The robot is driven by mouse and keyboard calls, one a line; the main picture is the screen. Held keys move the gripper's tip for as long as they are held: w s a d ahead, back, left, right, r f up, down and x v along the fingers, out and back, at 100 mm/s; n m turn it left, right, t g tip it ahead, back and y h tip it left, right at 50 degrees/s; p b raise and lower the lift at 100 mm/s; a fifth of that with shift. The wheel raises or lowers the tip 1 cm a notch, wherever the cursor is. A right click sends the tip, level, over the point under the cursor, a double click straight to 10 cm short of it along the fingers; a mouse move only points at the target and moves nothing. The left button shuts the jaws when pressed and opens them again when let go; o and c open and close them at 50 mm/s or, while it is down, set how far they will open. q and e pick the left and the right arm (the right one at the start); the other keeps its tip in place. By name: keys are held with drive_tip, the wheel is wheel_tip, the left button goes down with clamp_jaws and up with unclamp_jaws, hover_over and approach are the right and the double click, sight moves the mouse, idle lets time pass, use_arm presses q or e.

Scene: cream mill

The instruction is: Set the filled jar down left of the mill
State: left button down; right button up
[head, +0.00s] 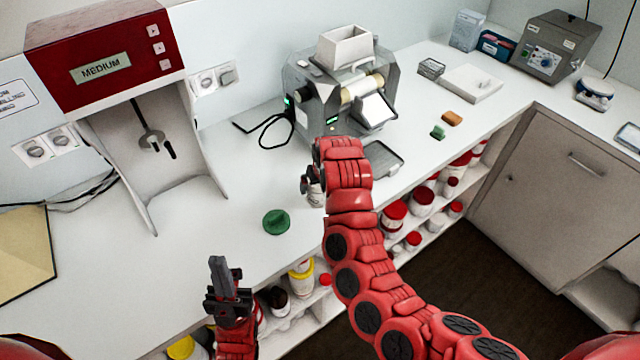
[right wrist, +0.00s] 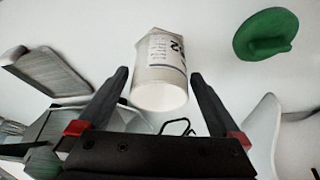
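The mill (head: 312,82) is the grey machine with a white hopper at the back of the counter. The white labelled jar (head: 316,195) is on the near side of the mill, partly hidden by my right arm. In the right wrist view the jar (right wrist: 160,72) shows its plain white round end towards me. My right gripper (right wrist: 160,75) is open around it, with a small gap beside each finger. My left gripper (head: 220,270) is empty over the counter's front edge; its finger gap is not clear.
A green lid (head: 277,221) lies on the counter left of the jar. A red-topped machine (head: 100,65) marked MEDIUM stands further left. A grey tray (head: 382,160) lies in front of the mill. Shelves below the edge hold several jars. Counter left of the mill is mostly clear, apart from a black cable (head: 270,128).

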drive_tip(key=shift+r, duration=0.1)
drive_tip(key=shift+r, duration=0.15)
drive_tip(key=b+v, duration=0.2)
drive_tip(key=v, duration=0.3)
drive_tip(key=shift+r, duration=0.35)
drive_tip(key=p+v, duration=0.1)
drive_tip(key=v, duration=0.5)
drive_tip(key=shift+s, duration=0.15)
